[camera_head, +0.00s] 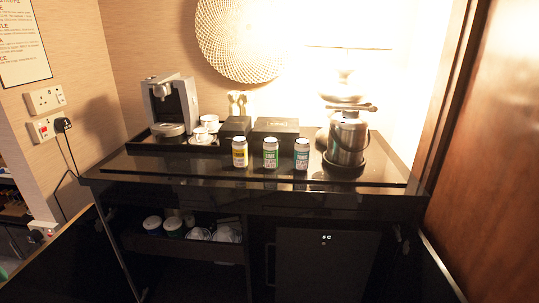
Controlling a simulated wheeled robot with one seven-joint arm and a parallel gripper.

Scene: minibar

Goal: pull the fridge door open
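The fridge door (325,270) is a dark flat panel low under the counter, right of the picture's middle. It has small white marks near its top. It appears shut, flush within the cabinet. A thin dark upright shape that may be a handle (270,264) shows at its left; it is too dark to be sure. The lower part of the door is cut off by the picture's bottom edge. My gripper is not in view.
A black counter (130,166) above holds a coffee machine (170,104), three small bottles (270,154), dark boxes and a steel ice bucket (347,140). A shelf left of the fridge holds cups (172,226). A brown wooden panel (490,160) stands at the right.

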